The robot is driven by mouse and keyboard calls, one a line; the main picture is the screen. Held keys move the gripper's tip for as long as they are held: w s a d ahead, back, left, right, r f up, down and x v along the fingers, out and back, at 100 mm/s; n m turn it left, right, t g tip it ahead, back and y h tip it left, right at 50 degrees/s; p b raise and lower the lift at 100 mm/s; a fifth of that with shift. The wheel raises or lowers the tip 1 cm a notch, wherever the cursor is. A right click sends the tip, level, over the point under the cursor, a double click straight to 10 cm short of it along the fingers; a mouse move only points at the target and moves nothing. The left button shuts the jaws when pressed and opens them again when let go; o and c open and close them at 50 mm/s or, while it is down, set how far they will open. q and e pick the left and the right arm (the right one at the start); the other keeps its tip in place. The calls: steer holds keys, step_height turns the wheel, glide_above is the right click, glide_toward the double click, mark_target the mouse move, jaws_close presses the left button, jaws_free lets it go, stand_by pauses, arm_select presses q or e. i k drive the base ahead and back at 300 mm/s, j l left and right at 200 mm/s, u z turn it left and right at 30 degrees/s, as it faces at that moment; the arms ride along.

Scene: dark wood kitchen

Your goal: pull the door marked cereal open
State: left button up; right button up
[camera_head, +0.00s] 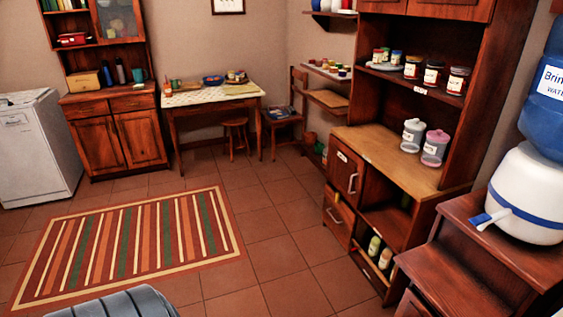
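A tall dark wood cabinet stands at the right. Its upper small door (345,174), below the light wood counter, has a pale label near its top and a metal handle at its right side. It looks closed. A lower front (338,217) under it also has a small pale label and a handle, and sits at a slight angle. The lettering on both labels is too small to read, so I cannot tell which one says cereal. Neither of my grippers is in view.
Open compartments (386,222) with bottles lie right of the doors. Two canisters (432,148) stand on the counter. A dark wood stepped stand (470,262) with a water dispenser (527,195) is nearer at the right. The tiled floor (285,250) before the cabinet is clear; a striped rug (130,240) lies left.

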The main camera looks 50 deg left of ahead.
mark_target(346, 170)
steer(key=u, duration=1.15)
steer(key=i+z, duration=0.3)
steer(key=i, duration=0.35)
